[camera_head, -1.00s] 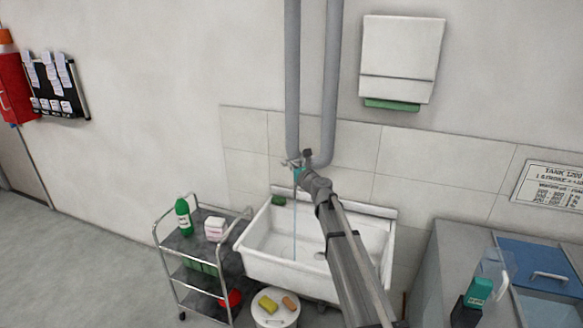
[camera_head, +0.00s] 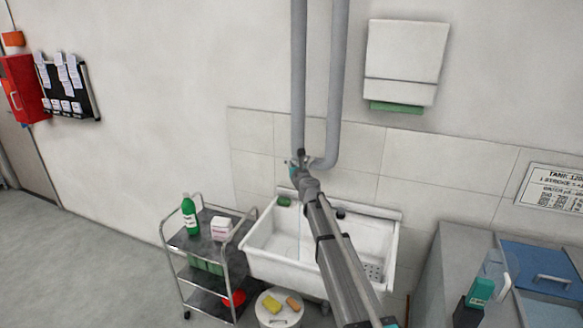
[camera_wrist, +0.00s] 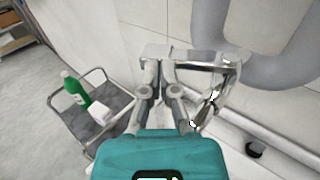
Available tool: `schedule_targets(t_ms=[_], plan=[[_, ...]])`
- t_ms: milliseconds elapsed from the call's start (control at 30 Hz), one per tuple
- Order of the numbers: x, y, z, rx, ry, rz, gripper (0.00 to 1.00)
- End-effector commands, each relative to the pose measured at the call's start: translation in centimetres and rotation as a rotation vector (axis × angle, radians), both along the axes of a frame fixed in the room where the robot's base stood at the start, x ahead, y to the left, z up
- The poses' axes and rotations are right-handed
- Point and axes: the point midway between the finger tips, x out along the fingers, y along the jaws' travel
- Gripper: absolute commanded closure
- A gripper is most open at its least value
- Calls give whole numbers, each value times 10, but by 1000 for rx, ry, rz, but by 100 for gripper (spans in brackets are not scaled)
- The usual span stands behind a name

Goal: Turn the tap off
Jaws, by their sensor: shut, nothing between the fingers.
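The chrome tap (camera_wrist: 205,66) is close in front of my gripper (camera_wrist: 160,72) in the wrist view. Its bar crosses just beyond the fingertips, and a curved part hangs at the right. My gripper is shut with nothing held; contact with the tap cannot be told. In the head view my gripper (camera_head: 298,162) is at the tap, below the grey pipes, and my arm hides most of the tap. The white sink (camera_head: 272,262) lies below. A faint pale vertical line shows under the tap; I cannot tell clearly whether it is water.
Grey pipes (camera_head: 299,80) run down the wall behind the tap. A trolley (camera_head: 190,243) with a green bottle (camera_head: 190,217) stands left of the sink. A white bin (camera_head: 279,314) with sponges is in front. A grey counter (camera_head: 452,265) stands at the right.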

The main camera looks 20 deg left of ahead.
Motion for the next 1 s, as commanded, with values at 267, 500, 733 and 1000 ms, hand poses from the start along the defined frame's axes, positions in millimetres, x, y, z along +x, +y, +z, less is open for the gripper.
schedule_targets(t_ms=[267,500,733,1000], plan=[[17,6,0,0,0,-8,100],[19,5,0,0,0,-10,100],[16,5,0,0,0,-10,100],[-1,1,0,0,0,-12,100]])
